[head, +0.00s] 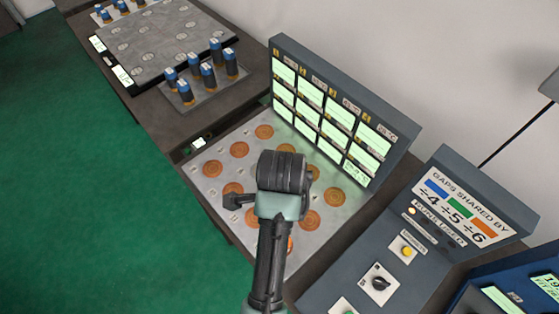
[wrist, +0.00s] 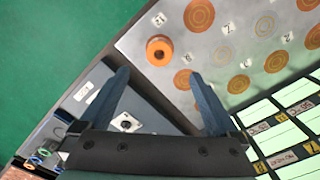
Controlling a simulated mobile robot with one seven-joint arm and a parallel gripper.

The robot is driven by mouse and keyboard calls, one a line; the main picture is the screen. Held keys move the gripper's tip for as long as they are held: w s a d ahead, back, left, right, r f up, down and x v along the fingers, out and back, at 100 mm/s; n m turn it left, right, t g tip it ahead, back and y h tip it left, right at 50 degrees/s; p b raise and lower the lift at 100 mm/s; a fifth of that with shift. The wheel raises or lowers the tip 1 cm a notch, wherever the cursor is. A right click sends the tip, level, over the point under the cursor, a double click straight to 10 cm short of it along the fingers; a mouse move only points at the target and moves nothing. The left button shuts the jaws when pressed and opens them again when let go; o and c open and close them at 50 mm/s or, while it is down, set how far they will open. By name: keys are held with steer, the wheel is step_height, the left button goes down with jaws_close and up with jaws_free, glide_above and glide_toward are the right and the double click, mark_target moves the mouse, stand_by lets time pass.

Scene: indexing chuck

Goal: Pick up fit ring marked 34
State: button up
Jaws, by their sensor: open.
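In the wrist view a thick orange ring (wrist: 159,50) with a dark centre stands raised near the corner of a grey plate (wrist: 222,50). I cannot read a 34 on it. Flat orange discs with ring patterns, such as one disc (wrist: 199,14), lie in rows on the plate, with small number tags beside some spots. My gripper (wrist: 160,75) is open and empty, its two dark fingers spread on either side below the raised ring, apart from it. In the head view my arm covers part of the plate (head: 206,190), and the fingertips are hidden.
A panel of lit screens (head: 330,115) stands along the plate's back edge. A control box (head: 400,250) with a yellow button and a knob is at right. Blue-topped cylinders (head: 207,75) stand at upper left. Small coloured rings (wrist: 45,151) show at the wrist view's lower left.

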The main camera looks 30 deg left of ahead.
step_height(320, 180, down, 6)
steer(key=shift+f, duration=0.1)
steer(key=shift+s+d+f, duration=0.1)
steer(key=shift+f, duration=0.5)
steer(key=shift+f+p, duration=0.6)
steer(key=shift+f, duration=1.55)
jaws_close()
steer(key=shift+r, duration=0.1)
